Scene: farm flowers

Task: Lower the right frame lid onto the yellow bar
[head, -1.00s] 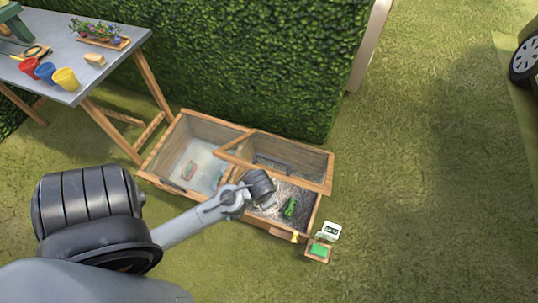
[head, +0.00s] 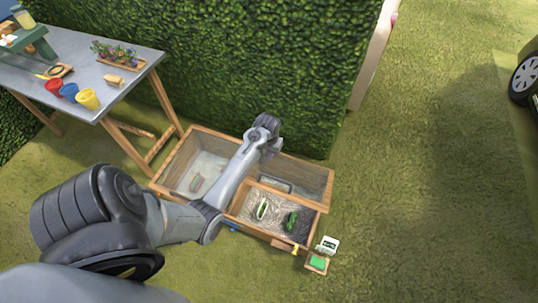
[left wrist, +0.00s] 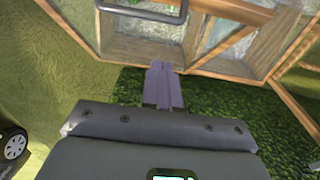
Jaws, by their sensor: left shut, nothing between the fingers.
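The right frame lid (head: 311,206) is a wood-framed pane over the back part of the right compartment, raised and tilted; the front soil is uncovered. A grey metal handle (left wrist: 146,15) shows at the top of the left wrist view. The small yellow bar (head: 296,249) is at the box's front edge, right of centre. My left gripper (head: 266,124) is at the back of the box by the hedge, beyond the lid. In the left wrist view its fingers (left wrist: 163,75) are together, empty and apart from the handle. My right gripper is not in view.
The left compartment (head: 197,172) is partly behind my left arm. A green plant (head: 292,221) and a white-green item (head: 261,209) lie in the right soil. A blue bar (head: 231,226) is at the front edge. The hedge (head: 240,60) stands close behind; grass is free at right.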

